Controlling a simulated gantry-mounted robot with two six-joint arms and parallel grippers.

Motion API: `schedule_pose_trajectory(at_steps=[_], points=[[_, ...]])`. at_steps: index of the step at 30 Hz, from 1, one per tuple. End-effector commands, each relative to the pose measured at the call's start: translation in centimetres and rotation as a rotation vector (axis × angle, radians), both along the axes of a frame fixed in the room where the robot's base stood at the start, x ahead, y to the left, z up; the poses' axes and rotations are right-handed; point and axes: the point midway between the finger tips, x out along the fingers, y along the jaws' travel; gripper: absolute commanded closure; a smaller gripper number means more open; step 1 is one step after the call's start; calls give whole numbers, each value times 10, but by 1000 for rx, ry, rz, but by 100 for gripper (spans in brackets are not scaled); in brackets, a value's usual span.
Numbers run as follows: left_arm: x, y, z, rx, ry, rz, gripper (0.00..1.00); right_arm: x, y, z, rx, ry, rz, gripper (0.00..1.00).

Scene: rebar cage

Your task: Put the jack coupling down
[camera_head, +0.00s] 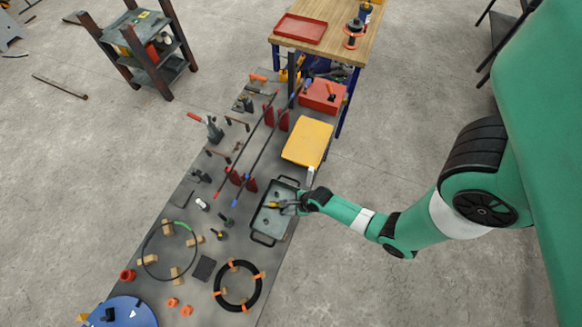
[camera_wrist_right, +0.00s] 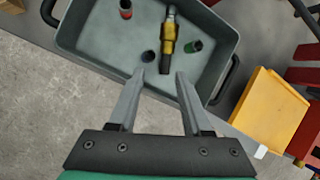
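The jack coupling, a brass-yellow fitting with a dark end (camera_wrist_right: 168,40), appears to lie in a grey tray (camera_wrist_right: 80,27) in the right wrist view. It shows small and yellow in the head view (camera_head: 272,205), in the tray with black handles (camera_head: 263,239). My right gripper (camera_wrist_right: 160,73) is open, its two fingers apart; it reaches over the tray from the right in the head view (camera_head: 286,207). The coupling's near end is close to the right fingertip; contact cannot be told. My left gripper is not in view.
The tray also holds a red-ringed piece (camera_wrist_right: 125,10), a green-ringed piece (camera_wrist_right: 193,46) and a dark round piece (camera_wrist_right: 148,56). A yellow case (camera_head: 308,141) stands just behind the tray.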

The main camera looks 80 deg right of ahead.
Motion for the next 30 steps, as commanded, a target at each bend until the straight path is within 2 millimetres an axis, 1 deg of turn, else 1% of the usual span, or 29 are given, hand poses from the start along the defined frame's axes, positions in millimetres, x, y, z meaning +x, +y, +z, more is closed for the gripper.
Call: schedule_pose_trajectory(at_steps=[5,8,9,10,14,18,20,22,25,30], points=[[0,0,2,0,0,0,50,0,0,2,0,0,0,51],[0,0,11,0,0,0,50,0,0,13,0,0,0,51],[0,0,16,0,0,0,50,-1,0,20,-1,0,0,51],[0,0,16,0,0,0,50,-4,1,23,0,0,-1,51],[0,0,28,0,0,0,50,-17,5,52,0,0,-2,51],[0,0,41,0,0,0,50,-32,9,86,-1,-2,-2,51],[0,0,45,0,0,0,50,-37,10,98,0,0,-2,51],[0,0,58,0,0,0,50,-43,12,113,0,1,-1,51],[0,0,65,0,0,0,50,-48,13,120,0,1,-1,51],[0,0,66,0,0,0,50,-50,14,121,0,1,0,51]])
